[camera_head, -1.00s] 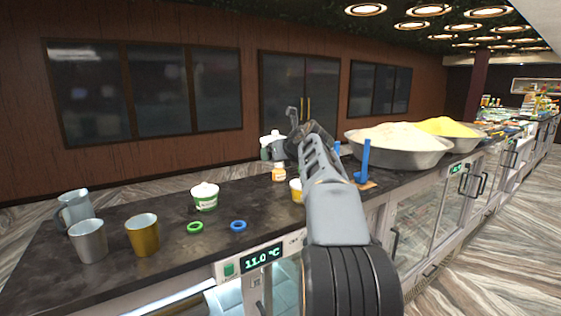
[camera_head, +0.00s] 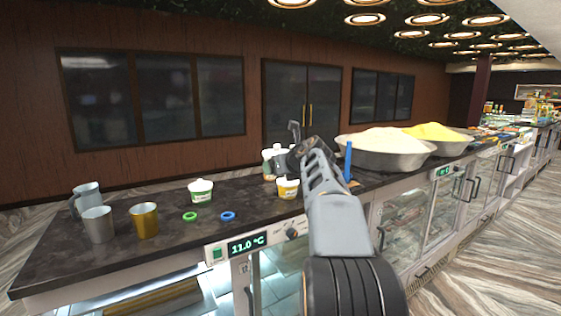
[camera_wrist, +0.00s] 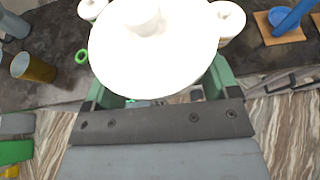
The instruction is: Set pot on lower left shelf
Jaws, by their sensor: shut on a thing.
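The pot (camera_wrist: 155,50) is a white round vessel with a lid and knob, seen from above and filling the upper middle of the wrist view. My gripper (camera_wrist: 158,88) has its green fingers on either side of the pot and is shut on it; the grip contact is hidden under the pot. In the head view the pot (camera_head: 268,158) shows only as a small pale shape, mostly hidden behind my gripper and arm, over the counter. A lit case interior with a shelf (camera_head: 150,302) shows below the counter at lower left, partly cut off by the frame.
Large powder bowls (camera_head: 385,150) stand right. A temperature panel (camera_head: 248,244) fronts the case.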

